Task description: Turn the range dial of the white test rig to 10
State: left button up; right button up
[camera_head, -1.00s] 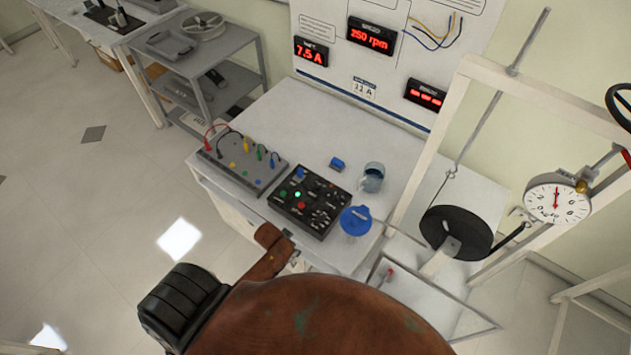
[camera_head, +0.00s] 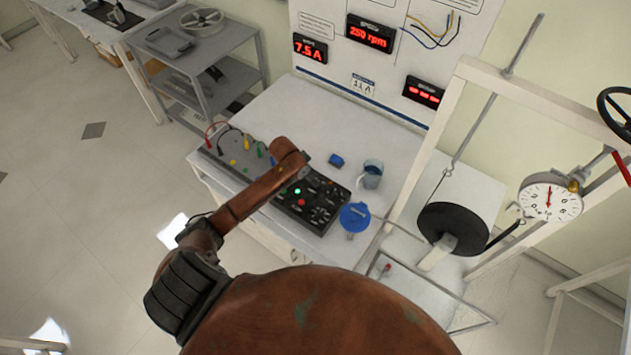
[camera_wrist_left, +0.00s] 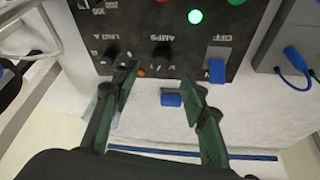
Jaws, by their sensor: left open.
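My left gripper (camera_head: 298,160) is at the end of the rust-coloured arm, over the back left part of the black control panel (camera_head: 325,218). In the left wrist view the gripper (camera_wrist_left: 158,76) is open, with dark green fingers apart at the panel's edge. That view shows the panel upside down. A black knob (camera_wrist_left: 162,60) labelled AMPS appears between the fingertips, and another knob (camera_wrist_left: 124,64) is beside one fingertip, under a LIMIT A label. A blue switch (camera_wrist_left: 217,70) stands by OFF. I cannot tell which knob is the range dial. My right gripper is not in view.
The backboard display (camera_head: 310,47) reads 7.5 A; another (camera_head: 370,33) reads 250 rpm. A grey socket box with leads (camera_head: 225,150) is left of the panel. A blue block (camera_head: 337,160), mug (camera_head: 372,174) and blue-lidded jar (camera_head: 354,217) stand nearby. The back left tabletop is clear.

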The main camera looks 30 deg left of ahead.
pick_arm(q)
jog(key=shift+w+x, duration=0.1)
jog(key=shift+x, duration=1.8)
jog(key=shift+w+x, duration=0.15)
jog(key=shift+x, duration=1.75)
jog(key=shift+a, duration=0.15)
jog(key=shift+c, duration=0.6)
jog(key=shift+r, duration=0.1)
grip_shut()
